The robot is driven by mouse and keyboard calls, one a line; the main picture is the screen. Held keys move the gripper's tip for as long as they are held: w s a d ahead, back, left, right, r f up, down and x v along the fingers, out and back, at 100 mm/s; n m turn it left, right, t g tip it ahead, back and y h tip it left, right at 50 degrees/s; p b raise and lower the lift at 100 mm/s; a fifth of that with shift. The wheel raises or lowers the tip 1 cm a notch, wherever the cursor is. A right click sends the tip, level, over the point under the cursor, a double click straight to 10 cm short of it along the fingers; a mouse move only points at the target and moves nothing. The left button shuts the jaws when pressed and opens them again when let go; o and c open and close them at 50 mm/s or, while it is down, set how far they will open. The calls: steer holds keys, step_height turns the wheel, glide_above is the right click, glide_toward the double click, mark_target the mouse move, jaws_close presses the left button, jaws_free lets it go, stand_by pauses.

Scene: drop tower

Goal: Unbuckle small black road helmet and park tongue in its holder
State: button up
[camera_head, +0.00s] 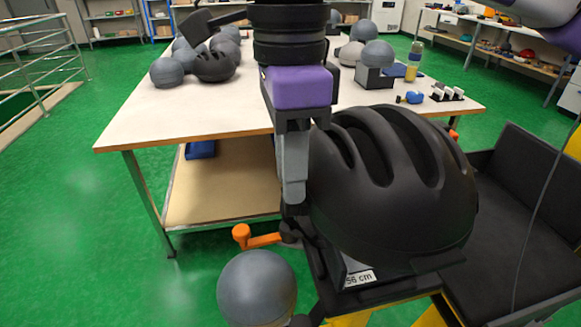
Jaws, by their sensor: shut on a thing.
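A black road helmet (395,180) with long vents sits upright on a dark stand in the right foreground. A white label reading "56 cm" (359,278) is on the stand below it. My gripper (293,203) points down at the helmet's left side, its fingers close against the shell. It is shut on a small dark part at the strap, mostly hidden by the fingers. I cannot make out whether this is the tongue or the whole buckle. A dark fitting (290,233) shows just below the fingertips. I cannot make out the tongue holder.
An orange-knobbed lever (262,238) and a grey ball (257,285) stand left of the helmet stand. A black padded tray (520,235) is at the right. Behind is a white table (180,122) with headforms, another black helmet (215,64) and a bottle (413,62). Green floor at left is clear.

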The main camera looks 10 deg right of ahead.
steer(key=shift+r, duration=0.15)
steer(key=shift+r+p, duration=1.4)
steer(key=shift+r, duration=0.15)
steer(key=shift+s+a+f+b, duration=1.75)
steer(key=shift+s+f+b, duration=2.4)
steer(key=shift+s, duration=2.55)
steer(key=s+d+f+b, duration=0.1)
steer(key=s+d, duration=0.4)
steer(key=d, duration=0.7)
steer(key=shift+d+f+b, duration=0.3)
steer(key=shift+f, duration=0.3)
steer(key=d, duration=0.8)
